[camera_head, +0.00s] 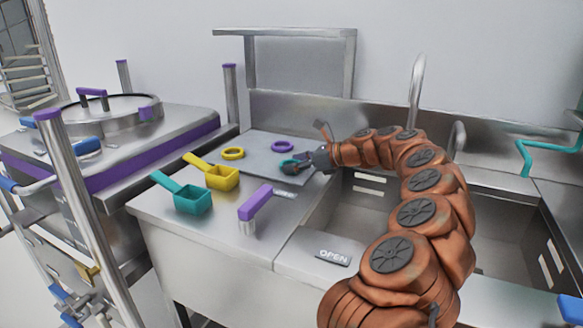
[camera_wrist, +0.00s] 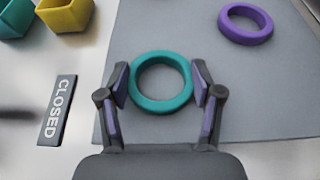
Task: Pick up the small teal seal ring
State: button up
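The teal seal ring (camera_wrist: 160,104) lies flat on a grey mat in the wrist view, between my gripper's two fingers. It is partly visible in the head view (camera_head: 287,163), beside the gripper's tip. My gripper (camera_wrist: 160,84) is open, with one finger on each side of the ring. The fingers are very close to the ring's left and right edges; I cannot tell whether they touch it. In the head view my gripper (camera_head: 296,164) is low over the mat and covers part of the ring.
A purple ring (camera_wrist: 245,24) and a yellow ring (camera_head: 233,153) lie on the grey mat (camera_wrist: 220,60). A CLOSED sign (camera_wrist: 57,110) lies left of the mat. A sink is to the right.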

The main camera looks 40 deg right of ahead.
jog(key=c, duration=0.3)
